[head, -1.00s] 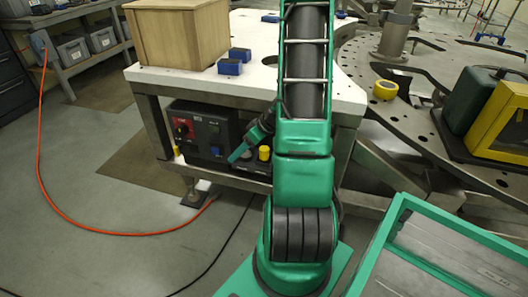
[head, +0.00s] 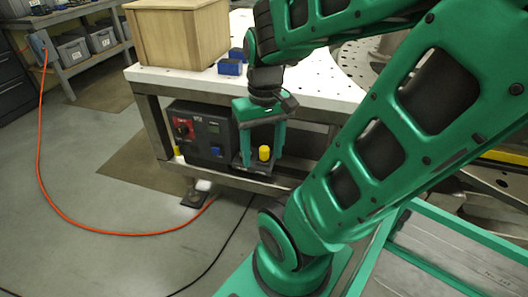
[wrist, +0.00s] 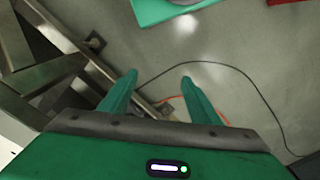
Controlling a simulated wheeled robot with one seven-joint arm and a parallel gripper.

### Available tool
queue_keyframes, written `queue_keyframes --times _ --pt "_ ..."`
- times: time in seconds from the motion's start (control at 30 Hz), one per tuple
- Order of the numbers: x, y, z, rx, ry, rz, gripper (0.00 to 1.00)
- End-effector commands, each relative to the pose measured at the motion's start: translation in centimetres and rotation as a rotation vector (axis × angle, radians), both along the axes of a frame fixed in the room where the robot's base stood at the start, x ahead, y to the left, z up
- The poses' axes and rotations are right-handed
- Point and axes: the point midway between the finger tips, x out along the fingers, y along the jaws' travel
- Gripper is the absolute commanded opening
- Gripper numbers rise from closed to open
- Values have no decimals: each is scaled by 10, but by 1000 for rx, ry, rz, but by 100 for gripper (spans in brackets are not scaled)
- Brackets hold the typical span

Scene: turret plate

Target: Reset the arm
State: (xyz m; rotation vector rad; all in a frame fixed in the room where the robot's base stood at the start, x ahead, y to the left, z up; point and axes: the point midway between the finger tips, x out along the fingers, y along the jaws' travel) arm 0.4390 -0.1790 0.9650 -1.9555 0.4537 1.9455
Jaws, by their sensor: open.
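My gripper (head: 262,160) hangs in front of the white table's front side in the head view, fingers pointing down. Its two green fingers are apart and nothing is held between them. A yellow knob (head: 264,153) shows between the fingers from this angle, on the equipment behind. In the wrist view my gripper (wrist: 157,78) has both fingers spread over bare grey floor, with a dark cable running past. My green arm is bent, with its upper part crossing the right half of the head view and hiding much of the round plate.
The white table (head: 300,84) carries a wooden box (head: 178,35) and blue blocks (head: 230,67). A control box (head: 203,135) sits under it. An orange hose (head: 48,200) and a black cable (head: 232,232) lie on the floor. Open floor lies at left.

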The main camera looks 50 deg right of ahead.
Motion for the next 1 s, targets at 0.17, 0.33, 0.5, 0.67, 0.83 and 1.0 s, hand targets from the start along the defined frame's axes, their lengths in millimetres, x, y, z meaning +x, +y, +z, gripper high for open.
queue_keyframes --times 0.17,0.33,0.5,0.67,0.83,1.0 --pt "-19 6 8 -5 13 -72 57" --pt "-22 6 9 -6 16 -85 57" --pt "-21 6 9 -5 16 -84 57" --pt "-21 6 9 -5 16 -83 57" --pt "-8 6 4 -6 32 -83 57" --pt "-9 6 4 -6 30 -83 31"
